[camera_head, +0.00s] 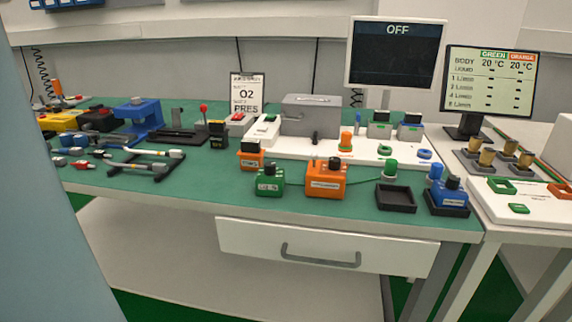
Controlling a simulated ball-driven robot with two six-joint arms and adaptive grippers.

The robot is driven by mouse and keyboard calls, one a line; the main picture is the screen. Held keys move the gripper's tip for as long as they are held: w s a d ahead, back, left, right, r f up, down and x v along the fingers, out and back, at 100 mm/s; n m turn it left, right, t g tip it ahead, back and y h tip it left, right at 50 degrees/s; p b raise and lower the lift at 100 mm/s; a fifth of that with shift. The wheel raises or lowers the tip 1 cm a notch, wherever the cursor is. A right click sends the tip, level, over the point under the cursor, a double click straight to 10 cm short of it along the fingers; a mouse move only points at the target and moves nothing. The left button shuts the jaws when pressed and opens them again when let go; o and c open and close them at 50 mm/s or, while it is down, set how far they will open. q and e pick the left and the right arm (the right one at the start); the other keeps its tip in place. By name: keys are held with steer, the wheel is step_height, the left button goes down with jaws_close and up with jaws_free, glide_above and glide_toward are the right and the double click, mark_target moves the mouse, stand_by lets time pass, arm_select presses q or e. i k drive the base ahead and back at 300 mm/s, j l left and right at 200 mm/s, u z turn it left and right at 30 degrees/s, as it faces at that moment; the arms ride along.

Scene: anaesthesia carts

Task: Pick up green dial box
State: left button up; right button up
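The green dial box (270,183) is a small green block with a white label and dark knobs on top. It stands upright near the front edge of the green-topped bench (226,192), just left of an orange dial box (325,181). Neither of my grippers shows in the head view, and nothing holds the green box.
A blue dial box (446,197) and an empty black tray (396,198) stand to the right. A smaller orange box (251,155) is behind the green one. A white drawer (320,247) is below. Bare bench lies left of the green box.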

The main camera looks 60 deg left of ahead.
mark_target(266, 185)
steer(key=u, duration=1.85)
